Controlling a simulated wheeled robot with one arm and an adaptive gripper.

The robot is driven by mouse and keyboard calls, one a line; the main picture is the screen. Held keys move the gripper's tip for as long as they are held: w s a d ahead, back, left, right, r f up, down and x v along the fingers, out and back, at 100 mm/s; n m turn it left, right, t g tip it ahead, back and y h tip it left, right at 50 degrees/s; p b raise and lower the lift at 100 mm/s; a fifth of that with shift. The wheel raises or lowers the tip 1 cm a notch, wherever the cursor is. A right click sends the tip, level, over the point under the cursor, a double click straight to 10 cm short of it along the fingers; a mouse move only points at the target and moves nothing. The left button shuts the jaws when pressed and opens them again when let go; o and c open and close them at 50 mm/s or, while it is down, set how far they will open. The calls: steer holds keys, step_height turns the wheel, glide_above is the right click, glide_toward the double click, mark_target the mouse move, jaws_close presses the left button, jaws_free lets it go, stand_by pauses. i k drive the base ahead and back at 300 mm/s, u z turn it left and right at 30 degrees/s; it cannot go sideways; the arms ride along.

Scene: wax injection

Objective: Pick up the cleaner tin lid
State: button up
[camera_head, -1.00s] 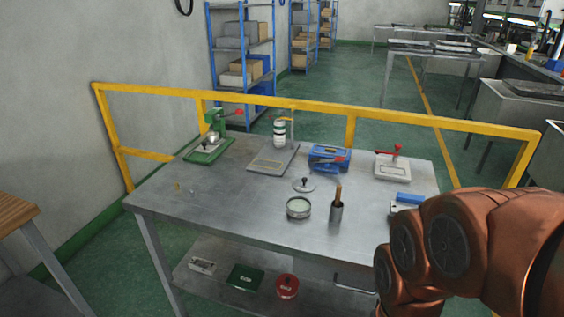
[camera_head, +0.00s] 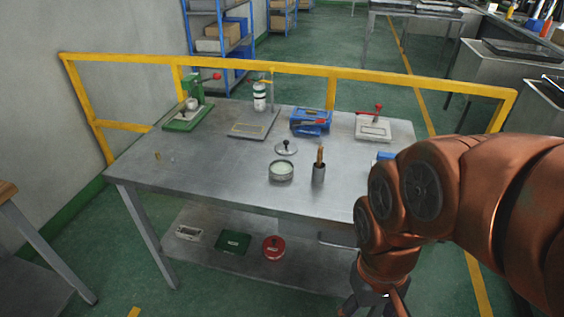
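The cleaner tin lid (camera_head: 279,149) looks like the round grey metal disc with a dark knob, lying on the table just behind an open round tin (camera_head: 281,177). The tin has pale contents. The lid and the tin look apart. My gripper (camera_head: 372,306) is low at the bottom edge, right of the table's front and well away from the lid. It is dark, small and partly cut off by the frame, so its opening is unclear.
The metal table (camera_head: 215,170) also holds a cup with a wooden-handled tool (camera_head: 318,174), a blue device (camera_head: 311,121), a green press (camera_head: 188,118) and a white block with a red handle (camera_head: 373,128). A yellow rail (camera_head: 300,75) runs behind. The table's front left is mostly clear.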

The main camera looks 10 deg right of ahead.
mark_target(286, 148)
steer(key=z, duration=0.2)
steer(key=k, duration=0.4)
steer(key=u, duration=1.2)
steer(key=i, duration=1.6)
steer(key=z, duration=0.55)
